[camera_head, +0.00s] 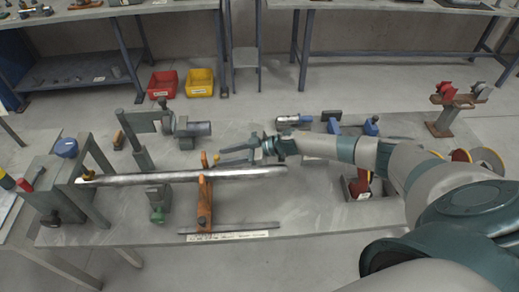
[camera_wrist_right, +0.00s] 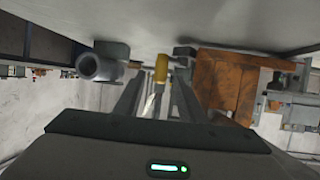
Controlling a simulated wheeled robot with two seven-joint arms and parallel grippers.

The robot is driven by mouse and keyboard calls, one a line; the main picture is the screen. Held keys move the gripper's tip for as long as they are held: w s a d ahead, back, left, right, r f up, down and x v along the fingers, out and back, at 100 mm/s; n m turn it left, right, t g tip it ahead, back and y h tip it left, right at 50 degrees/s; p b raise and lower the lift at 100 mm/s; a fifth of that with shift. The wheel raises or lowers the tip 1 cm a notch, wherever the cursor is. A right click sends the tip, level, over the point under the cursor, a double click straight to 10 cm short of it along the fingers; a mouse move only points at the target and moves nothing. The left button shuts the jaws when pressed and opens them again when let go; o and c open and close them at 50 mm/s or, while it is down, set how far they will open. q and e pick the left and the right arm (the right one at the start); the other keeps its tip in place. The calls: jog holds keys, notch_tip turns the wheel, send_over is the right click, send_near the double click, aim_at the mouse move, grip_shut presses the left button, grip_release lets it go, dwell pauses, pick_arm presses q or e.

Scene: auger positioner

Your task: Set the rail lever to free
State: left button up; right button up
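The rail lever's yellow knob (camera_head: 216,157) shows beside the top of an orange upright stand (camera_head: 204,204). A long metal shaft (camera_head: 240,174) lies across this stand. The flat rail (camera_head: 253,227) with a paper label is at the table's front. My right gripper (camera_head: 224,157) reaches in from the right, with its fingers apart and the tips close to the knob. In the right wrist view, the yellow lever handle (camera_wrist_right: 161,68) shows between the two open fingers (camera_wrist_right: 157,92); I cannot tell whether they touch it. My left gripper is not in view.
A grey frame with posts (camera_head: 100,175) stands at the left end of the table. A grey cylinder (camera_head: 195,129) on a bracket stands behind the shaft. Red (camera_head: 163,84) and yellow bins (camera_head: 199,83) are on the floor.

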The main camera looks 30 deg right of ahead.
jog(key=b+v, duration=0.3)
jog(key=v, duration=1)
